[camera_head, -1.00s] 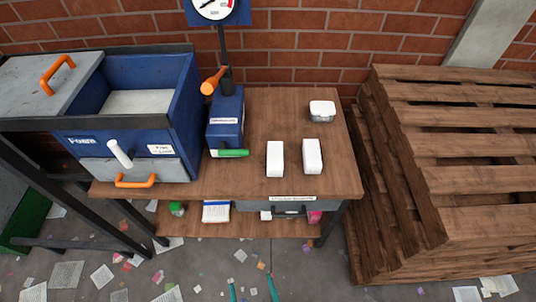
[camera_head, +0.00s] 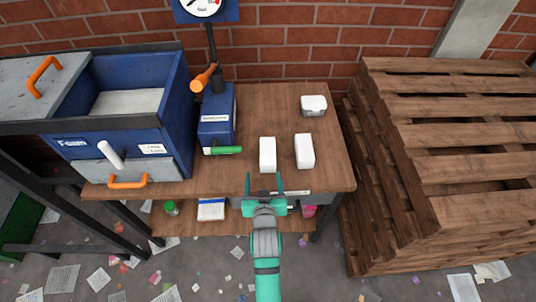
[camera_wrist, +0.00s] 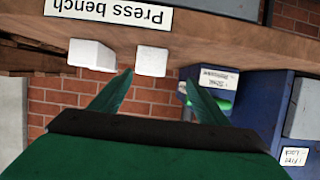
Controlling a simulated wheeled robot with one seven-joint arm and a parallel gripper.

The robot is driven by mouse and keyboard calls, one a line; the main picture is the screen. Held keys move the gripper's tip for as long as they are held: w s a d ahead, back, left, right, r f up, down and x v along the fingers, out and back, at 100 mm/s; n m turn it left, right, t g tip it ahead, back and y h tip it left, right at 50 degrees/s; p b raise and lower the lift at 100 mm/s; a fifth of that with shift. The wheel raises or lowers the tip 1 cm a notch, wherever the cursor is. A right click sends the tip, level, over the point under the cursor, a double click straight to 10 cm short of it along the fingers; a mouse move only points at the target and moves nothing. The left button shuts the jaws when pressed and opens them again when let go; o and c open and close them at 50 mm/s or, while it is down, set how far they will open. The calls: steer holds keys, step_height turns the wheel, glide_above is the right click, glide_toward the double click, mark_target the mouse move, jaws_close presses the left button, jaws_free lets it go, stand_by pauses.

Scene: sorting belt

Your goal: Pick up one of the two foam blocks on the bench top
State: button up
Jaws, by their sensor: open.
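Two white foam blocks stand on the wooden bench top (camera_head: 185,188), a left block (camera_head: 268,155) and a right block (camera_head: 305,151), side by side with a gap between them. My green gripper (camera_head: 264,179) is open and empty at the bench's front edge, just in front of the left block. The wrist view is upside down. There one block (camera_wrist: 152,62) shows beyond the gap between my fingers (camera_wrist: 160,92), and the other block (camera_wrist: 92,54) is to its left. Neither block is touched as far as I can see.
A blue hand pump (camera_head: 216,125) with a green handle stands left of the blocks. A small white-lidded container (camera_head: 314,105) sits behind them. A blue foam bin (camera_head: 120,142) is at left, wooden pallets (camera_head: 450,165) at right. A shelf holds items below.

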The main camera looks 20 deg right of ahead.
steer(key=w+d+r, duration=0.1)
steer(key=w+d, duration=0.1)
steer(key=w, duration=0.1)
steer(key=shift+d+r, duration=0.15)
steer(key=shift+r, duration=0.2)
steer(key=x, duration=1)
steer(key=shift+w+d+f, duration=0.1)
steer(key=shift+w+d, duration=0.15)
steer(key=shift+d, duration=0.1)
steer(key=shift+s+d, duration=0.1)
steer(key=shift+d, duration=0.1)
steer(key=shift+a, duration=0.25)
steer(key=c, duration=1.1)
